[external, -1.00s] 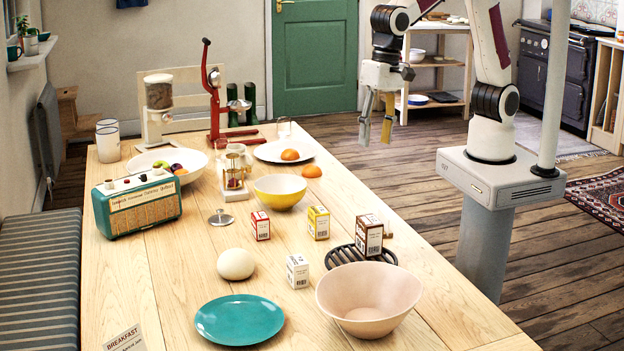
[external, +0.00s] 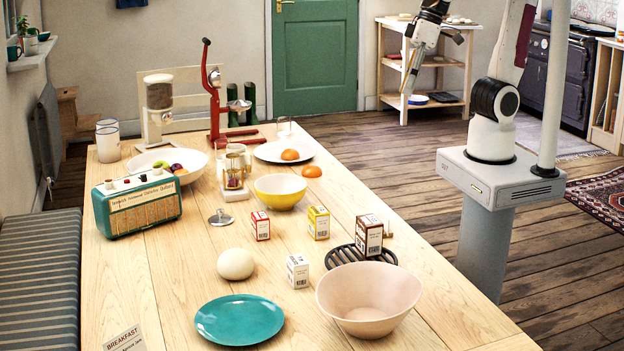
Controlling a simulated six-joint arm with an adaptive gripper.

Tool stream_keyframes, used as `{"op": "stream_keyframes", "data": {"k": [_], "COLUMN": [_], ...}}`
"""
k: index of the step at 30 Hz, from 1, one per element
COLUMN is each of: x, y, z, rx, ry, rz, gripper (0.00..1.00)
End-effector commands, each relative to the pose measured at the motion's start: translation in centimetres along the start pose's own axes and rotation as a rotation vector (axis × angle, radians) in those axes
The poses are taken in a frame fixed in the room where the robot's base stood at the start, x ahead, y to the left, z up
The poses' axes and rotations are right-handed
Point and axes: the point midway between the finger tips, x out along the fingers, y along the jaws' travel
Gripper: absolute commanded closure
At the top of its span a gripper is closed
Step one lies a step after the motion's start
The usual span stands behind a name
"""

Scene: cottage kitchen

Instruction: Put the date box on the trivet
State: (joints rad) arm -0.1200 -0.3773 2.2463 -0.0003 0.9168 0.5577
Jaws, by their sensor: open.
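A brown and white box (external: 369,235), apparently the date box though its label is too small to read, stands upright on the black slatted trivet (external: 340,256) at the right side of the table. The pink bowl in front hides part of the trivet's near edge. My gripper (external: 407,86) is high up and far behind the table's right edge, well away from the box and empty. Its fingers are seen nearly edge-on, open.
A yellow box (external: 318,223), a red box (external: 261,226) and a white box (external: 297,271) stand left of the trivet. A pink bowl (external: 369,302) is close in front of it. A teal plate (external: 239,320) and a yellow bowl (external: 280,191) are also on the table.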

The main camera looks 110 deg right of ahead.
Motion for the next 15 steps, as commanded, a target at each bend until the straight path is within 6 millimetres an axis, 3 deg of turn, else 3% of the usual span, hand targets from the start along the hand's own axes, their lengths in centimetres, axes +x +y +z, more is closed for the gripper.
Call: {"op": "stream_keyframes", "data": {"k": [15], "x": [-2.2], "y": [6.0], "z": [5.2], "rx": [-0.360], "ry": [0.121], "rz": [0.001], "gripper": [0.53]}}
